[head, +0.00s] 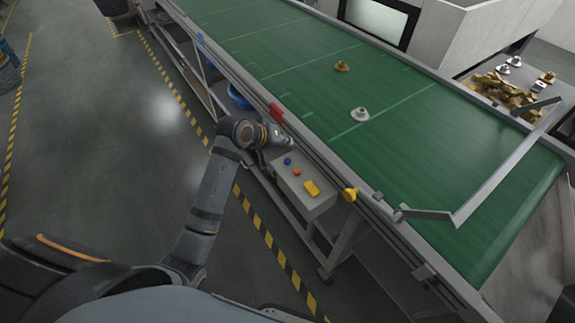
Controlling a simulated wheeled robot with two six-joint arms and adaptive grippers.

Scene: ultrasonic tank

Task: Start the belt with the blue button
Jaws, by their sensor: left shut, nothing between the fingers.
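The blue button (287,161) is a small round knob on the top of a grey control box (322,203) at the side of the belt. An orange-red button (296,172) and a yellow piece (312,188) sit beside it on the same box. The green conveyor belt (420,160) runs from the upper left to the lower right. My left gripper (289,143) is shut and empty, just above the blue button in the picture, near the belt's side rail. I cannot tell how high it is over the box. My right gripper is not in view.
A white-grey part (360,114) and a brass part (342,66) stand on the belt. A bent metal guide bar (490,184) crosses its near end. A red block (276,111) and yellow knob (350,194) are on the rail. A tray with brown pieces (505,92) is beyond.

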